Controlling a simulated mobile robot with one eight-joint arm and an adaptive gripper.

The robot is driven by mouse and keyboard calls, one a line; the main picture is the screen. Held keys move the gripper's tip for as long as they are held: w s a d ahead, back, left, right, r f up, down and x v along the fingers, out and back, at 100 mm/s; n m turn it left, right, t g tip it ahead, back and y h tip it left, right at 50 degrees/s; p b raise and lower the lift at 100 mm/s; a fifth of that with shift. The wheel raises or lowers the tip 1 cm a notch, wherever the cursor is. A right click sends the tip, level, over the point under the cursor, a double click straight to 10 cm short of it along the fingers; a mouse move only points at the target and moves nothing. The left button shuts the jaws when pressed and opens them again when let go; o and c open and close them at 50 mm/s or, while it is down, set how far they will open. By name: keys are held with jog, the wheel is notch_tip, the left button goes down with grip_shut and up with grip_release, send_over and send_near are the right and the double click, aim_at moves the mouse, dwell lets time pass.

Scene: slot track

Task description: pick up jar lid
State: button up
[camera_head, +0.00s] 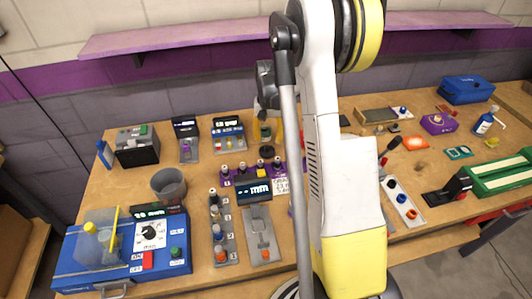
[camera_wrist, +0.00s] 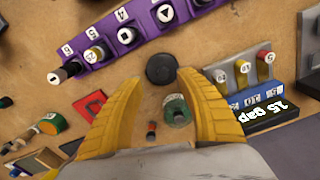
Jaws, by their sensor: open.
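A round black disc, which looks like the jar lid, lies flat on the wooden table; it shows in the wrist view (camera_wrist: 161,68) and in the head view (camera_head: 266,152). My gripper (camera_wrist: 158,82) is open, with its two yellow ribbed fingers apart and nothing held. In the wrist view the disc appears just beyond and between the fingertips. In the head view my gripper (camera_head: 267,130) hangs over the table behind the disc, partly hidden by my arm. The exact height of the fingertips above the table cannot be told.
A green-sided cylinder (camera_wrist: 177,110) and a small red-and-dark piece (camera_wrist: 151,131) show between the fingers. A purple rack (camera_wrist: 128,37) with several knobs lies close to the disc. A display unit with coloured buttons (camera_wrist: 250,92) stands to the right. Bare table surrounds the disc.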

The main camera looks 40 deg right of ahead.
aim_at(267, 147)
jog(key=f, duration=0.1)
jog(key=f+b, duration=0.1)
jog(key=f, duration=0.1)
jog(key=f+b, duration=0.1)
jog(key=f, duration=0.1)
jog(key=shift+w, duration=0.25)
jog(key=shift+a, duration=0.1)
grip_shut()
jog(key=shift+r, duration=0.1)
jog(key=shift+r, duration=0.1)
